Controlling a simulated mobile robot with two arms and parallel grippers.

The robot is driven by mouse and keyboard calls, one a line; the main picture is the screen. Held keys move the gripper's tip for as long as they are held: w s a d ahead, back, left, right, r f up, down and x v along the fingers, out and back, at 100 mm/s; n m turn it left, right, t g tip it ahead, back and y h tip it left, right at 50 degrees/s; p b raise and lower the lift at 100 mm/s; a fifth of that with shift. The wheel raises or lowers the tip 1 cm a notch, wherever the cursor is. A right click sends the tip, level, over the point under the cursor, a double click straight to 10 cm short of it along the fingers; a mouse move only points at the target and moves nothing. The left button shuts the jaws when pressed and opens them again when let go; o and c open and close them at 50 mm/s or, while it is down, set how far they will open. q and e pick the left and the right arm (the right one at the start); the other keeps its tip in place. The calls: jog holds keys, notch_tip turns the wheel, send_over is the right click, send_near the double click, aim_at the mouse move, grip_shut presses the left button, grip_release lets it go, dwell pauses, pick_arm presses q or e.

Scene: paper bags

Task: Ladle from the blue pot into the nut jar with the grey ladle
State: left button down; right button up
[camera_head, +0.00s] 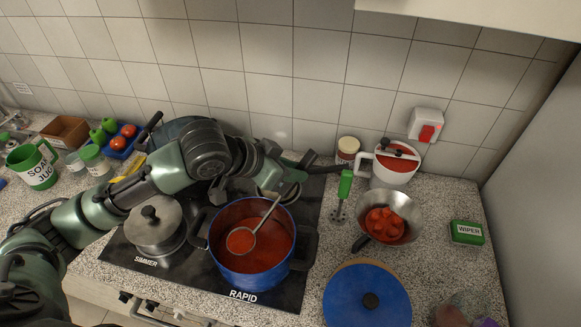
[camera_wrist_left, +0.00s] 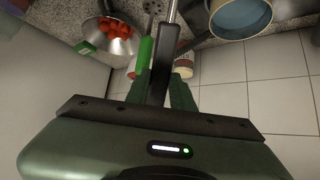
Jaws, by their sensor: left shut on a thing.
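The blue pot (camera_head: 223,262) stands on the hob, with red sauce inside. The grey ladle (camera_head: 266,217) slants down into the pot, its round bowl full of red; I cannot tell if the bowl touches the sauce surface. My left gripper (camera_head: 292,182) is shut on the ladle's dark handle above the pot's back rim. In the left wrist view the handle (camera_wrist_left: 163,62) runs between its fingers. My right gripper is out of view.
A blue lid (camera_head: 345,292) lies in front. A lidded steel pot (camera_head: 154,228) stands left. Tiled wall closes the back.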

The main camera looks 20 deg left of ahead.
aim_at(312, 151)
pick_arm(q)
jog(key=shift+w+d+r+p, duration=0.1)
jog(key=shift+w+r+p, duration=0.05)
jog(key=shift+r+p, duration=0.3)
jog(key=shift+w+d+r+p, duration=0.1)
jog(key=shift+r+p, duration=0.15)
jog(key=shift+r, duration=0.25)
jog(key=shift+g+y, duration=0.4)
jog(key=shift+g, duration=0.1)
jog(key=shift+w+d+r, duration=0.15)
jog(key=shift+r, duration=0.65)
jog(key=shift+w+d+r, duration=0.1)
jog(key=shift+w+r, duration=0.1)
jog(key=shift+r, duration=0.55)
jog(key=shift+w+d+r, duration=0.15)
jog(key=shift+r, duration=0.65)
